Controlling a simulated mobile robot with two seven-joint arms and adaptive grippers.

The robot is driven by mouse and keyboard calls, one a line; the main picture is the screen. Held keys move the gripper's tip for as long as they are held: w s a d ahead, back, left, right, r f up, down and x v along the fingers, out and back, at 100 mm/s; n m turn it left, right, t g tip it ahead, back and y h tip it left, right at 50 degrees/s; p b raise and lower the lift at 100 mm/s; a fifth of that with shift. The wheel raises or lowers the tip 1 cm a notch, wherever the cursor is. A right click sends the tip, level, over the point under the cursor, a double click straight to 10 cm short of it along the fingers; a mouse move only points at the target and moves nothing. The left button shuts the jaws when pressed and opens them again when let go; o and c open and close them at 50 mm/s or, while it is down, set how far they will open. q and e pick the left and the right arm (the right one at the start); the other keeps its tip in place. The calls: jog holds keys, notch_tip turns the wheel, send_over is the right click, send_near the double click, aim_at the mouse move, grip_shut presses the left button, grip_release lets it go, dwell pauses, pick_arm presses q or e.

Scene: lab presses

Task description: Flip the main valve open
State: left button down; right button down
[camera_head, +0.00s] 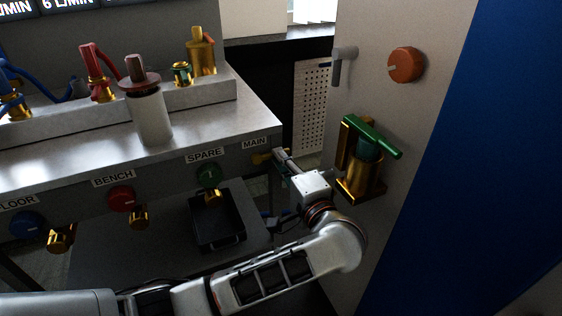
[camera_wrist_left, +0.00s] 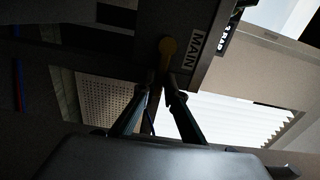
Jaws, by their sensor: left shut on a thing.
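The main valve (camera_head: 259,158) has a yellow handle on the bench's front face, just under the MAIN label at the right end. In the left wrist view the yellow handle (camera_wrist_left: 168,46) shows beside the MAIN label. My left gripper (camera_head: 275,156) reaches up to it from the lower right. In the left wrist view the left gripper's fingers (camera_wrist_left: 162,84) close in on the yellow handle, shut on it. The fingers cover part of the handle, so its exact angle is hard to tell. My right gripper is not in view.
Further left on the bench front are the green SPARE knob (camera_head: 208,176), the red BENCH knob (camera_head: 121,198) and a blue knob (camera_head: 27,224). A black tray (camera_head: 219,238) sits below. A green-handled brass valve (camera_head: 368,160) stands out from the right panel, close to my left arm.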

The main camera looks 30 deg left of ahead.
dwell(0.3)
pick_arm(q)
jog(key=c, duration=2.1)
grip_release()
jog(key=shift+s, duration=0.1)
jog(key=v, duration=0.7)
jog(key=shift+s+d, duration=0.1)
jog(key=shift+d, duration=0.1)
